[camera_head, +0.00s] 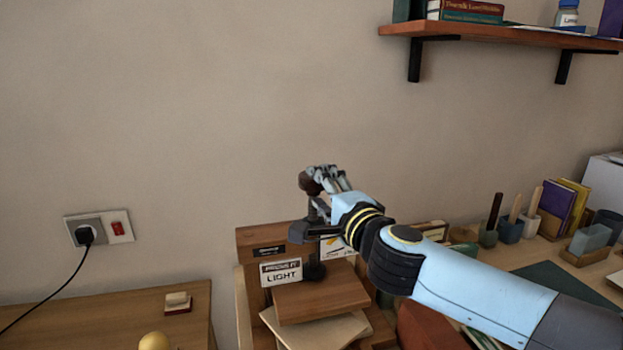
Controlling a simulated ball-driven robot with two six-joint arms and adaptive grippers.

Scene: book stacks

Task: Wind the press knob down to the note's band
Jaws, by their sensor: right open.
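The press knob (309,183) is dark reddish brown and sits on top of a dark upright screw above a wooden press (262,236). My right gripper (318,190) is at the knob, its fingers beside and partly over it. The fingers stand open, and contact with the knob cannot be told. A white note (281,272) reading "LIGHT" stands at the front of the press; its smaller upper line is hard to read. A wooden block (322,290) lies under the screw's dark foot. Any band marks are too small to make out. My left gripper is out of view.
A lower desk (120,315) at left holds a small block (177,302) and a yellow round object (154,341). Brush pots and books (563,205) stand at right. A wall shelf (500,35) hangs upper right.

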